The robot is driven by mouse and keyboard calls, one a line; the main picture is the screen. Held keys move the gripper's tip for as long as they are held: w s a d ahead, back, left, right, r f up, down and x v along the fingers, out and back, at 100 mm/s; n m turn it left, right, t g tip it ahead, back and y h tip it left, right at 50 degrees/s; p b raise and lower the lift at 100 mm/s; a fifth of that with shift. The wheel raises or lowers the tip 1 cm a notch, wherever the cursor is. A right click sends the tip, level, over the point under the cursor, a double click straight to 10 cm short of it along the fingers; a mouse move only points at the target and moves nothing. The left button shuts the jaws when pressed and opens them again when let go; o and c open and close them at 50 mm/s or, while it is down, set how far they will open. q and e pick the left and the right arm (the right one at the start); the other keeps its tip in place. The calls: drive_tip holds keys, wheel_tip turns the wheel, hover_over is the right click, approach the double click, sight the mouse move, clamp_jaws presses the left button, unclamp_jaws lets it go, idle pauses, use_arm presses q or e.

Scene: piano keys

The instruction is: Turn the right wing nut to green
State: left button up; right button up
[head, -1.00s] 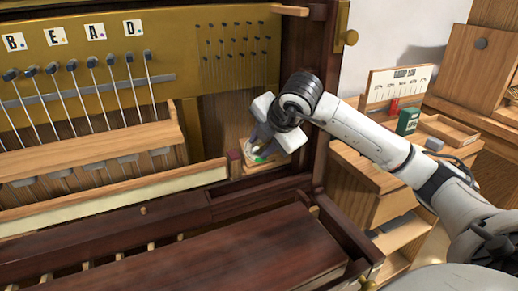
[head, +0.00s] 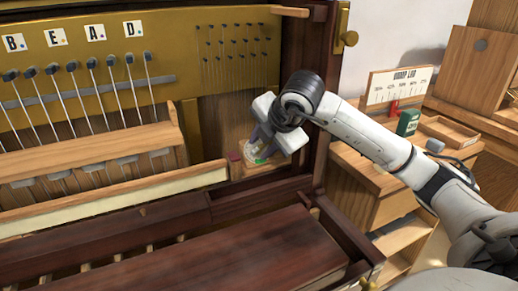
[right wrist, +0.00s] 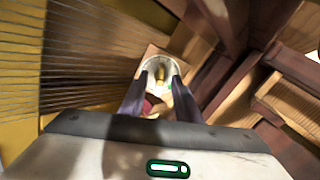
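The right wing nut (right wrist: 161,73) is a small brass piece in the middle of a round white dial (right wrist: 153,64). A green patch (right wrist: 169,86) shows at the dial's lower right. In the head view the dial (head: 255,153) sits on a small wooden block at the right end of the key row, partly hidden by my fingers. My right gripper (right wrist: 160,82) is open, its two dark fingers apart on either side of the wing nut. A gap seems to show around the nut; contact is not clear. My left gripper is not in view.
The dark wooden case post (head: 322,150) is close on the right. Hammers and wires fill the left, with a brass plate (head: 170,40) behind. A side bench (head: 372,172) holds a chart and small boxes.

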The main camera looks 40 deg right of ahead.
clamp_jaws()
drive_tip(key=n, duration=0.2)
drive_tip(key=shift+n, duration=0.7)
drive_tip(key=n, duration=0.3)
drive_tip(key=shift+n, duration=0.3)
